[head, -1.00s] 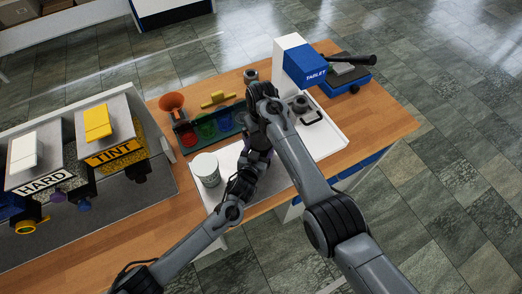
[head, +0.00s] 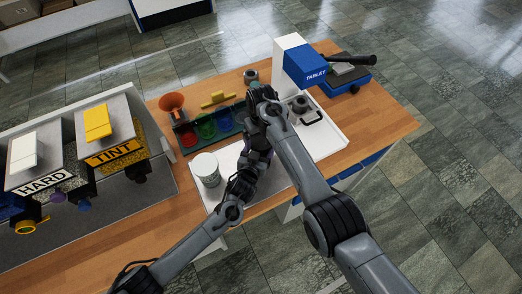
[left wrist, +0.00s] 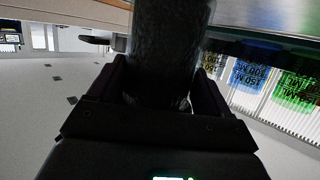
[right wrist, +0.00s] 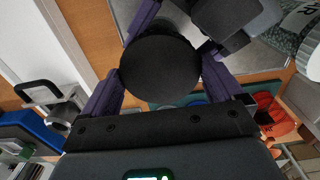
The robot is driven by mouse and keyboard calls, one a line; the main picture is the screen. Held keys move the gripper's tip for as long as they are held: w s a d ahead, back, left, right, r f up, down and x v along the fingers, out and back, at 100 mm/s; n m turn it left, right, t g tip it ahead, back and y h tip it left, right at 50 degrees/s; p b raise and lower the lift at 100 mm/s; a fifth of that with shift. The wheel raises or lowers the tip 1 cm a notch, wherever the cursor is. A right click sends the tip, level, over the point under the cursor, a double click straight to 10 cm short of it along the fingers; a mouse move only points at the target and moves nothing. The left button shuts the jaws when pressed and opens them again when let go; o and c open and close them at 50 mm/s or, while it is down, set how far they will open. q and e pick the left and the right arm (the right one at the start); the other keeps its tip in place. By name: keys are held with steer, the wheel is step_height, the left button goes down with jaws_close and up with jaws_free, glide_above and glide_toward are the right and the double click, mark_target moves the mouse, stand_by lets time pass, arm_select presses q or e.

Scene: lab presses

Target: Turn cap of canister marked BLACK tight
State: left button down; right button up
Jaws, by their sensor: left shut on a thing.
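In the left wrist view a dark mottled canister body (left wrist: 168,50) stands between the fingers of my left gripper (left wrist: 165,88), which is shut on it. No BLACK marking is readable in any view. In the right wrist view a round black cap (right wrist: 160,71) faces the camera. The fingers of my right gripper (right wrist: 163,75) lie on both sides of the cap, close to its rim; I cannot tell whether they press on it. In the head view both grippers meet over the white tray (head: 333,134), and my arms hide most of the canister and cap.
A rack with red, green and blue cups (head: 207,127) and an orange funnel (head: 172,104) are behind. The TABLET press (head: 305,66) stands at the back right, the TINT (head: 112,152) and HARD (head: 45,182) units at left.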

steer(key=shift+o, duration=0.2)
steer(key=shift+r, duration=3.75)
arm_select(q)
jaws_free()
steer(key=shift+s, duration=0.1)
steer(key=p+v, duration=0.1)
steer(key=v, duration=0.9)
steer(key=shift+s+a, duration=0.2)
steer(key=shift+s, duration=0.05)
arm_select(e)
steer(key=shift+r, duration=0.5)
arm_select(q)
steer(key=shift+r, duration=0.1)
